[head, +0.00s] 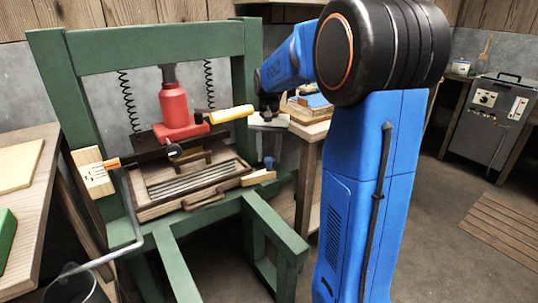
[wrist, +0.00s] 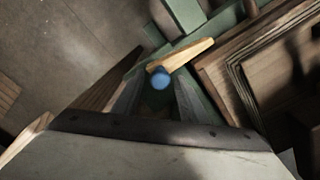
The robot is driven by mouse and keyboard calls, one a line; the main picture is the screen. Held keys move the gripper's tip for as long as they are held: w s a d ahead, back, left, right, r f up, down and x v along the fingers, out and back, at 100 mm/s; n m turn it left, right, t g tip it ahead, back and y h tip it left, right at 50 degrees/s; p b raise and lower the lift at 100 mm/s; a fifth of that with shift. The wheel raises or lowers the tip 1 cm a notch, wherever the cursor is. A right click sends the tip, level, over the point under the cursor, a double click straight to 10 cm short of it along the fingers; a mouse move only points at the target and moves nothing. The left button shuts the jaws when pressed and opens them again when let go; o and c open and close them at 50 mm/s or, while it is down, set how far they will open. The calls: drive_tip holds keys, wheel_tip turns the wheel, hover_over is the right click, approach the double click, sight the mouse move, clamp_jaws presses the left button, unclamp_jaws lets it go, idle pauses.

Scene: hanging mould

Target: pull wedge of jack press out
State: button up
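The jack press is a green frame (head: 150,50) with a red jack (head: 175,108) in its middle. The pale wooden wedge (head: 259,178) lies at the right side of the press, beside the mould; a blue knob (head: 268,162) stands at its right end. In the wrist view the wedge (wrist: 186,53) points up and to the right, with the round blue knob (wrist: 160,77) at its near end. My gripper (head: 268,121) is above the wedge and apart from it. In the wrist view its fingers (wrist: 157,92) are spread, with the knob showing beyond the gap between them.
A wooden mould (head: 190,182) sits under the jack. A yellow lever handle (head: 231,114) sticks out towards my gripper. A slotted wooden block (head: 92,172) with an orange handle is on the left post. A workbench (head: 308,128) stands behind at the right.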

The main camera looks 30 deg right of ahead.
clamp_jaws()
drive_tip(key=d, duration=0.6)
drive_tip(key=shift+w+d, duration=0.15)
drive_tip(key=shift+d, duration=0.25)
drive_tip(key=shift+o, duration=1.6)
unclamp_jaws()
drive_tip(key=shift+d, duration=0.2)
drive_tip(key=shift+a+r, duration=0.1)
drive_tip(key=shift+r, duration=0.05)
wheel_tip(320, 180, up, 17)
